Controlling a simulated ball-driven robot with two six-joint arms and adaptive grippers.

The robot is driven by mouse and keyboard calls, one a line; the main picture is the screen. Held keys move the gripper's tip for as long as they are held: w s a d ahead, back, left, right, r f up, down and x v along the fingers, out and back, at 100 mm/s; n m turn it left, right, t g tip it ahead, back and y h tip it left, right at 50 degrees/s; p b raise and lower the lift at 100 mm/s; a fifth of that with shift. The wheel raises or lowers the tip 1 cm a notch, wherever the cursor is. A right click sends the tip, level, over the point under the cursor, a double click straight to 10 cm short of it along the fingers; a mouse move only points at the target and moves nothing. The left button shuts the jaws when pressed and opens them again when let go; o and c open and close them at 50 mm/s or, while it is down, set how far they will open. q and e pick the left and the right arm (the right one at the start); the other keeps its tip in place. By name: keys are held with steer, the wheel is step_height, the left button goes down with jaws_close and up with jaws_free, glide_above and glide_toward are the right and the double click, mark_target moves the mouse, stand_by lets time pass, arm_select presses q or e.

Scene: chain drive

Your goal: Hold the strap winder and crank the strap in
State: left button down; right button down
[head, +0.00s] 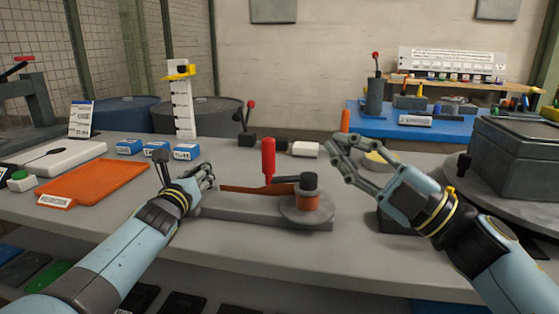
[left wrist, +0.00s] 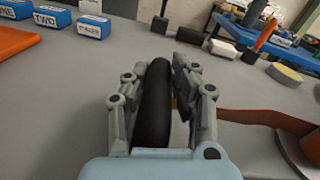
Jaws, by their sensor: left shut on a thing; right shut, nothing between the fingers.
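The strap winder has a grey base bar (head: 262,214), a drum wound with orange-brown strap (head: 305,202), a black hub cap (head: 309,183) and an upright red crank handle (head: 268,160). The strap (head: 245,189) runs left from the drum towards my left gripper (head: 207,178). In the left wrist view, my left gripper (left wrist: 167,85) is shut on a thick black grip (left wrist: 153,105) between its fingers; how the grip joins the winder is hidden. My right gripper (head: 338,148) is shut and empty, above and right of the drum, apart from the crank handle.
An orange tray (head: 95,184) and several blue labelled blocks (head: 157,148) lie to the left. A white stepped post (head: 182,108) stands behind. A yellow-topped disc (head: 382,158) lies behind my right gripper. A grey box (head: 515,155) stands at the right.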

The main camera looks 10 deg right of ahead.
step_height(320, 180, down, 7)
steer(key=w+n+g+h, duration=0.1)
steer(key=n+g+h, duration=0.1)
steer(key=n+g, duration=0.4)
steer(key=w+a+r, duration=0.1)
steer(key=w+a, duration=0.7)
steer(key=w, duration=0.1)
steer(key=shift+w+a, duration=0.15)
steer(key=shift+w, duration=0.25)
steer(key=shift+w+a+m+t+h, duration=0.2)
steer(key=shift+m+t, duration=0.1)
steer(key=shift+t, duration=0.1)
steer(key=shift+w+a+m+t+h, duration=0.1)
steer(key=shift+m+t+h, duration=0.1)
steer(key=shift+m+t, duration=0.15)
